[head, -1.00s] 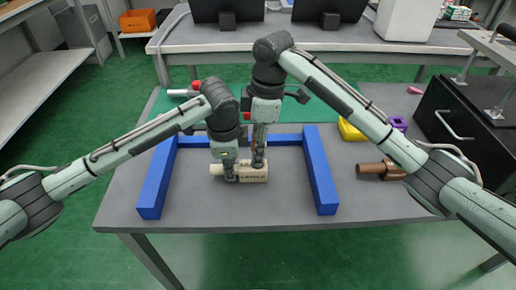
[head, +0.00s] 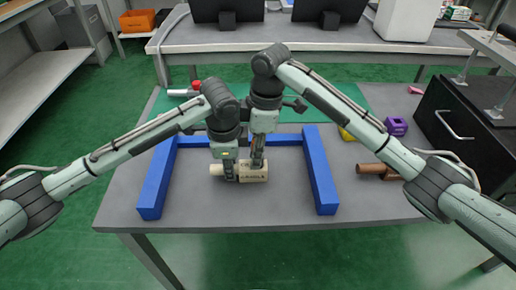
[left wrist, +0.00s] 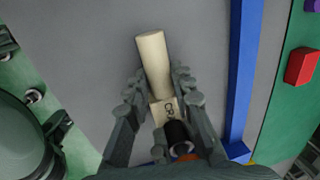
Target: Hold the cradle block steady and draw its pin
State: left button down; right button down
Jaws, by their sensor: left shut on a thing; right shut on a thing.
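The cradle block (head: 253,175) is a pale tan block with dark lettering, lying on the grey table between the blue bars. Its pale round pin (head: 216,170) sticks out to the left, and the pin (left wrist: 152,62) also shows in the left wrist view. My left gripper (head: 230,177) is shut on the pin beside the block's left end; its fingers hide part of the joint. My right gripper (head: 257,167) points down and is shut on the block from above. In the left wrist view, part of the block (left wrist: 166,108) shows between my left fingers.
A blue frame (head: 322,175) surrounds the block on the left, back and right. A brown handled piece (head: 372,169), a purple piece (head: 396,126) and a partly hidden yellow piece (head: 346,134) lie to the right. A red-tipped piece (head: 196,85) lies at the back left.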

jog(key=c, duration=1.2)
grip_release()
jog(key=shift+r, duration=0.15)
jog(key=r, duration=0.4)
jog(key=d+r, duration=0.1)
jog(key=r, duration=0.6)
jog(key=shift+d+r, duration=0.25)
jog(key=shift+r, duration=0.1)
jog(key=shift+d+f, duration=0.2)
jog(key=shift+f, duration=0.05)
jog(key=a+f+y, duration=0.1)
jog(key=f, duration=0.2)
jog(key=a+f+y, duration=0.1)
jog(key=f+y, duration=0.1)
jog(key=f, duration=0.2)
jog(key=a+f+y, duration=0.1)
jog(key=f, duration=0.3)
jog(key=shift+a+y, duration=0.15)
jog(key=shift+y, duration=0.15)
